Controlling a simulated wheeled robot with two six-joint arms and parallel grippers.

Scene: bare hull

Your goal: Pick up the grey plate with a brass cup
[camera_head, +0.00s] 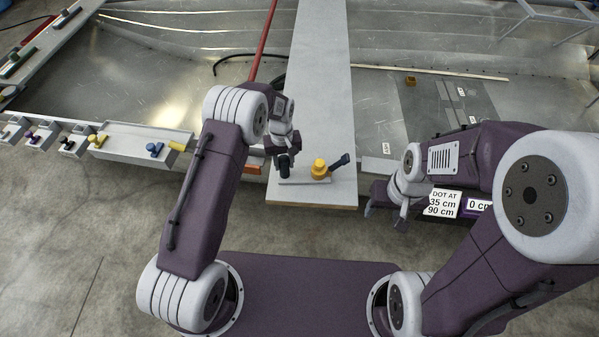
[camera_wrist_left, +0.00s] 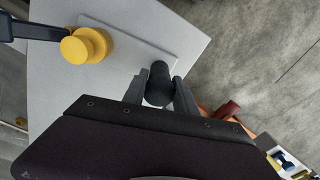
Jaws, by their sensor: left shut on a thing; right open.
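A thin grey plate (camera_head: 303,182) lies on the near end of a long light-grey board; it also shows in the left wrist view (camera_wrist_left: 128,47). A yellow, brass-coloured cup-like piece (camera_head: 319,170) with a dark blue handle (camera_head: 341,160) stands at the plate's right part; the wrist view shows the yellow piece (camera_wrist_left: 86,45) too. A black upright knob (camera_wrist_left: 160,82) stands at the plate's other end. My left gripper (camera_head: 284,158) is shut on this knob, a finger on each side. My right gripper (camera_head: 386,215) is open and empty, right of the board.
The grey board (camera_head: 319,70) runs away across the metal hull. A ledge (camera_head: 135,143) on the left holds several small coloured fittings. White labels (camera_head: 444,203) sit beside my right gripper. A red pole (camera_head: 265,40) lies left of the board.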

